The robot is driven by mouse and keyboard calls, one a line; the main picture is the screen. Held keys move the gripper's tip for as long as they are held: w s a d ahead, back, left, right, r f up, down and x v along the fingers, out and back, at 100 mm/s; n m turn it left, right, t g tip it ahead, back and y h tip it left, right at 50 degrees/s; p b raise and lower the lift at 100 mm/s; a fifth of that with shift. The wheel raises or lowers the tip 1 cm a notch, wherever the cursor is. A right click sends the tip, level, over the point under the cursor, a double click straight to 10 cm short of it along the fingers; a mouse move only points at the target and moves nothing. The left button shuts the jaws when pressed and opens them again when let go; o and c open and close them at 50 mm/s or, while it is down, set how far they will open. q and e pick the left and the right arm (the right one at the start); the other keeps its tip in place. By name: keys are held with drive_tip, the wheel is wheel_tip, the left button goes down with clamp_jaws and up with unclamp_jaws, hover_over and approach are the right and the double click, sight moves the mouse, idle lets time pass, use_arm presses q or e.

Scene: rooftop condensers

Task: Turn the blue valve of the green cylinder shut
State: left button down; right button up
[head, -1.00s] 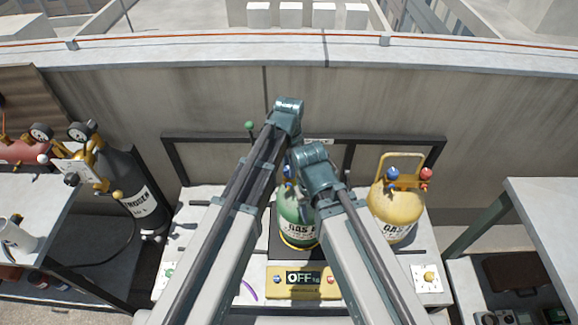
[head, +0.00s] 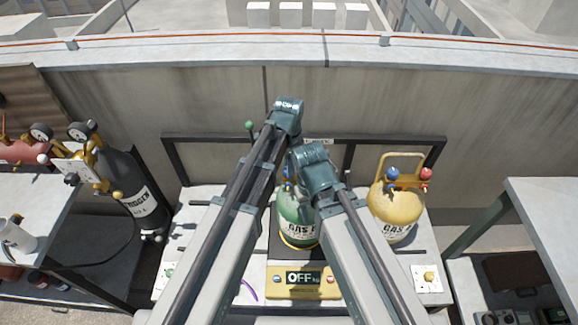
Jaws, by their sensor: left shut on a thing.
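The green cylinder (head: 298,222) stands upright on a dark scale plate in the middle of the head view, partly covered by my arms. A bit of its blue valve (head: 288,172) shows above its shoulder, between my two arms. My left gripper (head: 291,181) is at this valve and shut on it. Its jaws are mostly hidden behind the arm links, so the valve's angle cannot be told. My right gripper does not show; the right arm's links cover the cylinder's right side.
A yellow cylinder (head: 396,212) with blue and red valves stands close on the right. A yellow display box (head: 303,292) reading OFF lies in front. A dark nitrogen cylinder (head: 137,190) with gauges stands left. A dark frame (head: 205,140) and wall rise behind.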

use_arm(q)
drive_tip(key=shift+c, duration=2.2)
unclamp_jaws()
wheel_tip(320, 180, up, 14)
drive_tip(key=p, duration=1.3)
drive_tip(key=shift+p, duration=0.4)
drive_tip(key=shift+f, duration=0.15)
